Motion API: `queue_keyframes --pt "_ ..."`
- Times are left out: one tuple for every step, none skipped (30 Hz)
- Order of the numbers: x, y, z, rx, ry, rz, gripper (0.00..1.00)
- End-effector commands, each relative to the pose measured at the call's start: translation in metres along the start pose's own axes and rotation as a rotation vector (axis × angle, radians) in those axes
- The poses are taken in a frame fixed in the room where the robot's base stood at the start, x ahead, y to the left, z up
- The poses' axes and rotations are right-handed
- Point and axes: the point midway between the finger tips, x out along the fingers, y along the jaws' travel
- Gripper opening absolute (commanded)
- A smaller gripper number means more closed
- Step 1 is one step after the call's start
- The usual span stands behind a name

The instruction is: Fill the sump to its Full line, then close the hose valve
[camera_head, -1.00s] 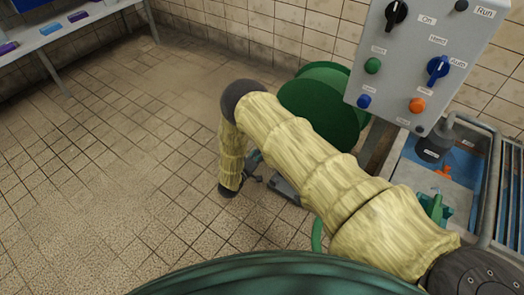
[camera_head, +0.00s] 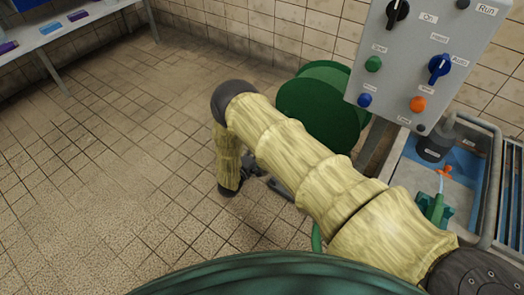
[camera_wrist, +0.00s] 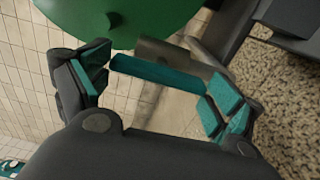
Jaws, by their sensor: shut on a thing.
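My gripper (camera_wrist: 160,82) is shut on a teal bar-shaped lever (camera_wrist: 152,74), apparently the hose valve's handle, which spans between its padded fingers in the wrist view. In the head view my gripper is small and low beside the green hose reel (camera_head: 318,110); its grip is unclear there. The sump (camera_head: 404,170) stands at the right, under the control panel. A green hose nozzle (camera_head: 436,207) sits at it, with a thin pale stream (camera_head: 441,183) by a small orange part (camera_head: 444,173). The Full line and exact water level cannot be read.
The grey control panel (camera_head: 420,62) with knobs and buttons hangs above the sump. A metal rail (camera_head: 497,190) runs along the sump's right side. A shelf (camera_head: 62,35) with small coloured items stands at the far left. The tiled floor at left is clear.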

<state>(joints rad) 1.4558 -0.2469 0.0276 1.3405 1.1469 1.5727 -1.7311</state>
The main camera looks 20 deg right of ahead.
Motion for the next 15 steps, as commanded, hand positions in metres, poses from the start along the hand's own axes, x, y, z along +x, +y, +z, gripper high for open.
queue_keyframes --pt "-0.0021 -0.0016 0.0013 -0.007 0.0 -0.003 0.69" --pt "-0.0021 -0.0016 0.0014 -0.008 0.0 -0.003 0.69" --pt "-0.0021 -0.0016 0.0015 -0.008 0.0 -0.003 0.69" --pt "-0.0021 -0.0017 0.0016 -0.008 -0.001 -0.003 0.69" --pt "-0.0021 -0.0017 0.0017 -0.008 -0.001 -0.002 0.69" --pt "-0.0021 -0.0017 0.0018 -0.008 -0.001 -0.002 0.69" --pt "-0.0021 -0.0017 0.0019 -0.008 -0.001 -0.002 0.69" --pt "-0.0021 -0.0017 0.002 -0.008 -0.001 -0.002 0.69" --pt "-0.0021 -0.0017 0.0021 -0.008 -0.001 -0.002 0.69" --pt "-0.0021 -0.0018 0.0021 -0.008 -0.001 -0.002 0.69" --pt "-0.0021 -0.0018 0.0022 -0.008 -0.001 -0.002 0.94" --pt "-0.002 -0.0017 0.0022 -0.008 -0.001 -0.002 1.0" --pt "-0.0019 -0.0016 0.0021 -0.007 -0.001 -0.002 1.0" --pt "-0.0017 -0.0015 0.002 -0.007 -0.001 -0.002 1.0" --pt "-0.0015 -0.0013 0.0019 -0.007 -0.001 -0.002 1.0"
